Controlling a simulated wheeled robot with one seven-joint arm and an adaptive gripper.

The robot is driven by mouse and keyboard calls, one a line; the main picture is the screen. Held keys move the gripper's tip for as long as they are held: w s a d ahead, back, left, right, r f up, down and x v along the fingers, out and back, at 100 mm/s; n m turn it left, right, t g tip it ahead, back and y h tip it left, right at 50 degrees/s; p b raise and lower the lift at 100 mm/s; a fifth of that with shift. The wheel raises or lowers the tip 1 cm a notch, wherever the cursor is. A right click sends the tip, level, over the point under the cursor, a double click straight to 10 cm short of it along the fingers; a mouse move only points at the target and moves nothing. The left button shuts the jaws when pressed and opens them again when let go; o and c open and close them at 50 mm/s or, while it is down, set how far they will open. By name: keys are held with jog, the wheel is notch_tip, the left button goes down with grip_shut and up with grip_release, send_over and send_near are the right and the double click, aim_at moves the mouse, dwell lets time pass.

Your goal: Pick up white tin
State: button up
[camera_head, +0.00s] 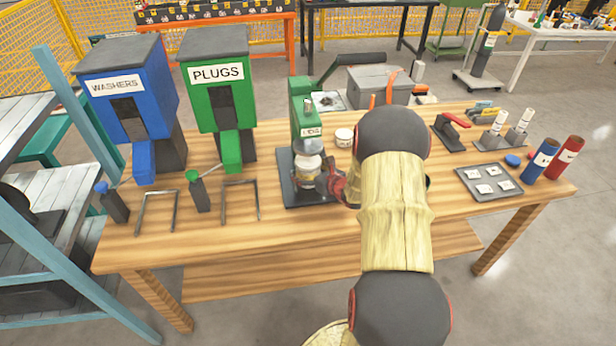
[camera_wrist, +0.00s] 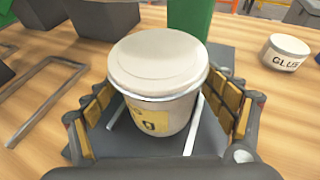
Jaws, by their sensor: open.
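A white tin (camera_head: 307,168) with a pale lid and a yellow label stands upright on the dark base plate (camera_head: 290,199) of a green bench device (camera_head: 301,110). In the wrist view the tin (camera_wrist: 158,75) fills the middle, between the two padded fingers of my gripper (camera_wrist: 165,100). The fingers are open, one on each side of the tin; I cannot tell whether either pad touches it. In the head view my gripper (camera_head: 338,186) is at the tin's right side, partly hidden by my arm.
A small white glue tin (camera_head: 344,137) stands behind and to the right, also in the wrist view (camera_wrist: 286,53). Blue washers (camera_head: 128,88) and green plugs (camera_head: 217,90) dispensers stand left. A grey tray (camera_head: 483,192) lies right. The bench's front middle is clear.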

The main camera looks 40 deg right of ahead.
jog(key=c, duration=0.3)
jog(key=c, duration=1.5)
jog(key=shift+r, duration=0.1)
